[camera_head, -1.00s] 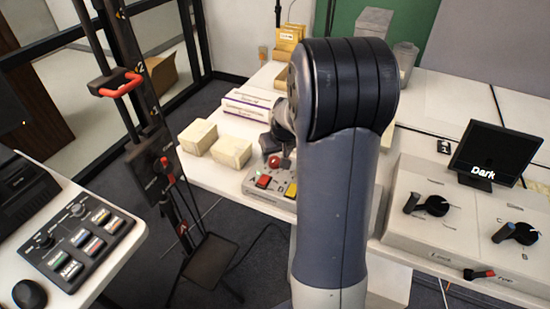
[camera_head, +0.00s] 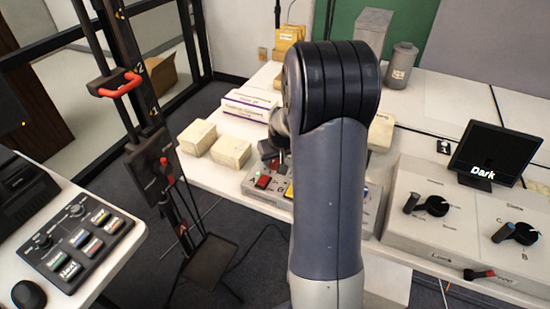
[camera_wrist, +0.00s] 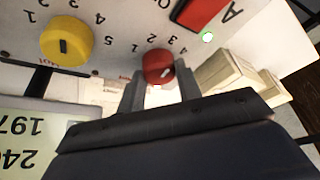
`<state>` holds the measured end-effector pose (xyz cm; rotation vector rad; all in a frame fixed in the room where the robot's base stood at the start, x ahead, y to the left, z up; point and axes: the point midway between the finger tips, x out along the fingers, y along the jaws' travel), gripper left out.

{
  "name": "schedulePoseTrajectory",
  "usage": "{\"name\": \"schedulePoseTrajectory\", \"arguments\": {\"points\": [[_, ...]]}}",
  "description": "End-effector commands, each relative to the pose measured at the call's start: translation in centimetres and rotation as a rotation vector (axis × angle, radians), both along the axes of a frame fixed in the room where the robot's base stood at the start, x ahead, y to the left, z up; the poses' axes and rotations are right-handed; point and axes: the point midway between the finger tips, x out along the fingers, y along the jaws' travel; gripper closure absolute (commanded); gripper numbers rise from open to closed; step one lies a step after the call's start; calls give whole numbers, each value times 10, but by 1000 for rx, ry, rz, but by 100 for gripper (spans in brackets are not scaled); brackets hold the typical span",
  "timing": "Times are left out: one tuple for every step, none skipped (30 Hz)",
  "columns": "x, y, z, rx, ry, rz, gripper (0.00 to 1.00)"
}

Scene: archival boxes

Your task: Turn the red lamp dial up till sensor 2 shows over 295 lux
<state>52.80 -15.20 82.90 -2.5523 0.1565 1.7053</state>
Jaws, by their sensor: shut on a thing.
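The red lamp dial (camera_wrist: 158,66) sits on a pale control panel (camera_wrist: 110,20), with a printed number scale around it. My gripper (camera_wrist: 160,84) is shut on this dial, one finger on each side. A light pointer mark shows on the dial's lower right in the wrist view. A display (camera_wrist: 25,140) at the lower left of that view shows large upside-down digits, partly cut off. I cannot tell the full readings or which sensor they belong to. In the head view my arm hides most of the panel, and my gripper (camera_head: 272,150) is at its back left.
Two cream boxes (camera_head: 231,151) stand left of the panel. A dark screen reading "Dark" (camera_head: 494,155) and black knobs (camera_head: 433,206) are at the right.

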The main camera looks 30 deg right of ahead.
Motion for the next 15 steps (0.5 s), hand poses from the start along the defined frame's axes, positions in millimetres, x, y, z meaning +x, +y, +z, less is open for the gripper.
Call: {"name": "schedulePoseTrajectory", "arguments": {"points": [[0, 0, 0, 0, 0, 0, 78], [0, 0, 0, 0, 0, 0, 81], [0, 0, 0, 0, 0, 0, 84], [0, 0, 0, 0, 0, 0, 86], [0, 0, 0, 0, 0, 0, 89], [0, 0, 0, 0, 0, 0, 90], [0, 0, 0, 0, 0, 0, 90], [0, 0, 0, 0, 0, -1, 90], [0, 0, 0, 0, 0, -2, 90], [0, 0, 0, 0, 0, -4, 90], [0, 0, 0, 0, 1, -8, 90], [0, 0, 0, 0, 1, -14, 90], [0, 0, 1, 0, 1, -20, 90], [0, 1, 1, 0, 1, -27, 90], [0, 1, 1, -1, 1, -39, 90]]}}
